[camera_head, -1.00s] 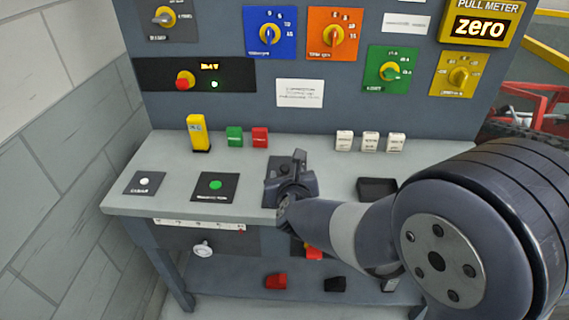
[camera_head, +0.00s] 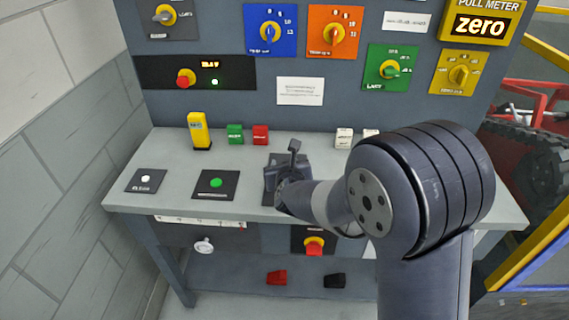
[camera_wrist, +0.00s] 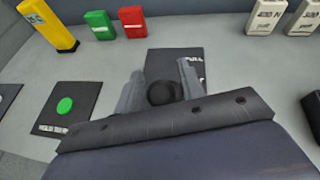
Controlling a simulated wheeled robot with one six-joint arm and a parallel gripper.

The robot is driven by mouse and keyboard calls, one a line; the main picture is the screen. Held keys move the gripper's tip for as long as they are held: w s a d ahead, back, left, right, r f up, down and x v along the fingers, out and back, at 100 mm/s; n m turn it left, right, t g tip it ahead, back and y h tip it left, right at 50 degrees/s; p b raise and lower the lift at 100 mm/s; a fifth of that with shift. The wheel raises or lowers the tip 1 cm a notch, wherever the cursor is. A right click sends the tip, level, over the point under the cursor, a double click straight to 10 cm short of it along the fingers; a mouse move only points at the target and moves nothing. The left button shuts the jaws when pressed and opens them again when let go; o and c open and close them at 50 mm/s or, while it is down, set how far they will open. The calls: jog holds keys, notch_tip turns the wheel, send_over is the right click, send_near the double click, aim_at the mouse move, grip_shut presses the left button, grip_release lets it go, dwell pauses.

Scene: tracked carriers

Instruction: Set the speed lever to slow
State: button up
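A dark plate (camera_wrist: 196,58) with white lettering too small to read lies on the grey bench top; it looks like the lever's base. In the wrist view a dark round knob (camera_wrist: 163,94) sits between my gripper's two fingers, with very little gap on either side. I cannot tell whether the fingers touch it. My gripper (camera_wrist: 161,90) also shows in the head view (camera_head: 287,168), over the plate. A narrow dark piece stands up there; I cannot tell if it is a finger or the lever. The lever's setting is hidden.
Left of the plate are a green button panel (camera_head: 228,193) and a white button panel (camera_head: 133,186). Behind stand a yellow box (camera_head: 199,131), green block (camera_head: 235,134), red block (camera_head: 260,135) and white blocks (camera_head: 344,138). The dial panel (camera_head: 344,75) rises behind the bench.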

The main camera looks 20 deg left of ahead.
grip_shut()
dwell(0.3)
jog(key=r+p, duration=0.1)
jog(key=p, duration=0.2)
jog(key=shift+w+g, duration=0.4)
jog(key=w+g+h+p, duration=0.1)
jog(key=p, duration=0.3)
jog(key=shift+a+r, duration=0.1)
jog(key=shift+a, duration=0.05)
jog(key=shift+w+a+g+p, duration=0.1)
jog(key=shift+w+g+p, duration=0.25)
jog(key=shift+p, duration=0.2)
jog(key=shift+w+a, duration=0.1)
jog(key=shift+w, duration=0.2)
jog(key=shift+o, duration=1)
grip_release()
jog(key=shift+f, duration=0.2)
